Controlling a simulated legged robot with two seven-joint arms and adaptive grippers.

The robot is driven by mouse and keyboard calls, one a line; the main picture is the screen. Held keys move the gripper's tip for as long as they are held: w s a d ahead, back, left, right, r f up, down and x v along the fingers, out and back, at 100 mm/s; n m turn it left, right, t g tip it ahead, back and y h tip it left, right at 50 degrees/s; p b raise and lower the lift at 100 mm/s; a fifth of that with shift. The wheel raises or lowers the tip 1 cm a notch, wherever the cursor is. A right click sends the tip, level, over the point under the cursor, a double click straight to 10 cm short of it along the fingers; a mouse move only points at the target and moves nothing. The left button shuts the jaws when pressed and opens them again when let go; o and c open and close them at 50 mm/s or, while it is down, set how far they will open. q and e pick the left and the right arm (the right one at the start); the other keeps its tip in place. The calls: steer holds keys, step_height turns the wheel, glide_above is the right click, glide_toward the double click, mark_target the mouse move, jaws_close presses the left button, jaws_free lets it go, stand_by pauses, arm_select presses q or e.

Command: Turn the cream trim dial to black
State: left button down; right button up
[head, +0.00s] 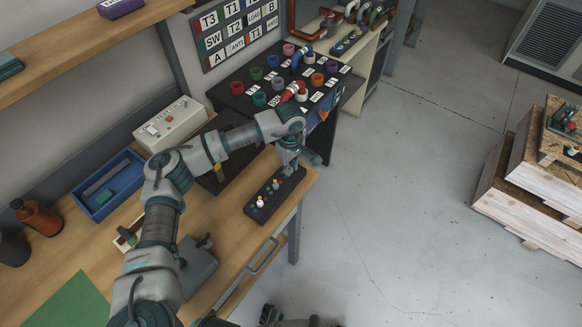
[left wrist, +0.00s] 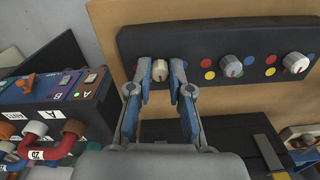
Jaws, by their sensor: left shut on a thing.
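The dark dial panel (head: 272,195) lies near the front edge of the wooden bench; it fills the top of the left wrist view (left wrist: 190,50). My left gripper (head: 289,168) is over its far end. In the left wrist view my left gripper (left wrist: 160,72) is shut on a pale cream dial (left wrist: 160,69), one finger on each side. A light grey-white dial (left wrist: 231,65) and another pale dial (left wrist: 295,62) stand free on the panel, with coloured dots around them. The held dial's pointer direction is unclear, and the fingers hide nearby dots. My right gripper (head: 270,315) seems to show partly at the bottom edge.
A black rack (head: 338,88) with coloured rings and plugs stands beyond the panel. A blue tray (head: 108,186) and a cream switch box (head: 170,122) are on the bench. The floor to the right is clear up to the wooden crates (head: 530,180).

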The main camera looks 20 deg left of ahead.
arm_select(q)
steer(key=shift+w+a+r+m, duration=0.1)
steer(key=shift+w+r+m, duration=0.1)
steer(key=shift+m, duration=0.4)
arm_select(e)
steer(key=shift+w+r, duration=0.55)
steer(key=shift+r, duration=0.05)
arm_select(q)
steer(key=c, duration=1.2)
jaws_free()
steer(key=shift+o, duration=0.6)
steer(key=shift+f, duration=0.15)
arm_select(e)
steer(key=shift+w+a, duration=0.1)
steer(key=shift+a, duration=0.05)
arm_select(q)
step_height(320, 180, up, 12)
steer(key=shift+f, duration=0.1)
